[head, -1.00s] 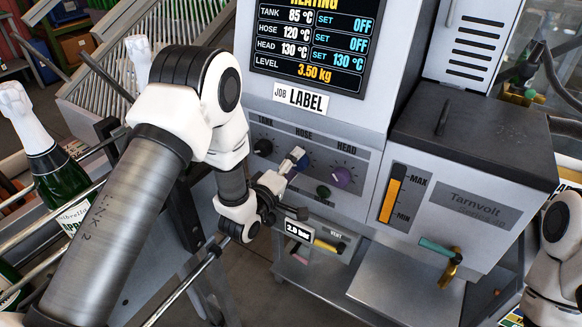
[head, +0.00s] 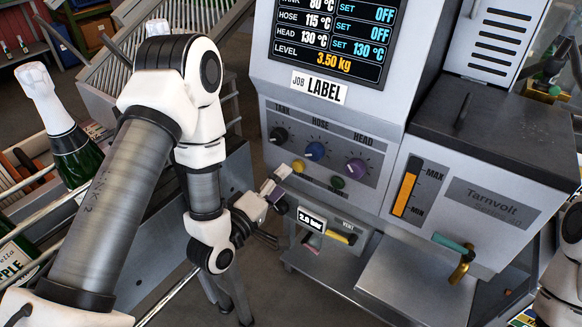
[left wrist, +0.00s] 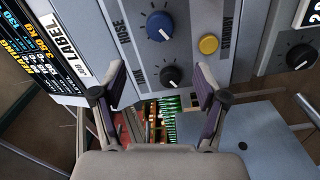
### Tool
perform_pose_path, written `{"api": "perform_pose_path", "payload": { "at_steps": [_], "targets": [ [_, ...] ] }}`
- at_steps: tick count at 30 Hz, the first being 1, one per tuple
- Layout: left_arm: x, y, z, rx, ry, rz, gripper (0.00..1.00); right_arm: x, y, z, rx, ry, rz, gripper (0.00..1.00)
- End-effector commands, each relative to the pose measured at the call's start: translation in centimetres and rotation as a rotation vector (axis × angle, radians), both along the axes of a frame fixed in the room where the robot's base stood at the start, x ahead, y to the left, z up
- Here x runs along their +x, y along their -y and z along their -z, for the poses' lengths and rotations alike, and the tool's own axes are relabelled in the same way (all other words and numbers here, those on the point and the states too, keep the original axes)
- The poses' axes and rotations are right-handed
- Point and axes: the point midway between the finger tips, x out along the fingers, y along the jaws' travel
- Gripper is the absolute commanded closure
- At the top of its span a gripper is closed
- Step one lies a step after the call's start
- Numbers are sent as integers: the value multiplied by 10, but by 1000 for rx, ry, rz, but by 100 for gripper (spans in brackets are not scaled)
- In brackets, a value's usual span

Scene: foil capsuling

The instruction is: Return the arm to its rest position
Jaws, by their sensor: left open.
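My left arm (head: 120,205) comes in from the left in the head view, bent at the elbow. Its gripper (head: 279,188) is open and empty, in front of the machine's lower panel, left of the pressure display. In the left wrist view the two fingers of the gripper (left wrist: 160,78) stand wide apart with nothing between them. The tank knob (left wrist: 171,76), the blue hose knob (left wrist: 159,25) and the yellow standby button (left wrist: 208,44) show beyond them. The right gripper is out of view; only part of my right arm (head: 566,255) shows at the right edge.
The grey machine (head: 335,125) has knobs, a screen (head: 333,38) and a teal-handled tap (head: 455,245). A pressure display (head: 312,222) sits below the knobs. Green bottles with white capsules (head: 47,98) and metal rails stand left of my arm.

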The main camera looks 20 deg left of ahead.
Motion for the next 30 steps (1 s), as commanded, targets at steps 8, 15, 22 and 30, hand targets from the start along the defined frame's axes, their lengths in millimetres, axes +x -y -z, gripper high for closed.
{"api": "perform_pose_path", "payload": {
  "at_steps": [8, 15, 22, 30],
  "targets": [
    [-11, 7, 31, 8, -66, 17, 27, 0, 0, 0, 0, 0, 0, 60],
    [-102, 12, 192, 430, -630, 128, 27, 0, 0, 0, 0, 0, 0, 60],
    [-244, -14, 269, 987, -1172, 632, 27, 0, 0, 0, 0, 0, 0, 60],
    [-271, -15, 270, 1103, -1203, 855, 27, 0, 0, 0, 0, 0, 0, 60]
  ]
}}
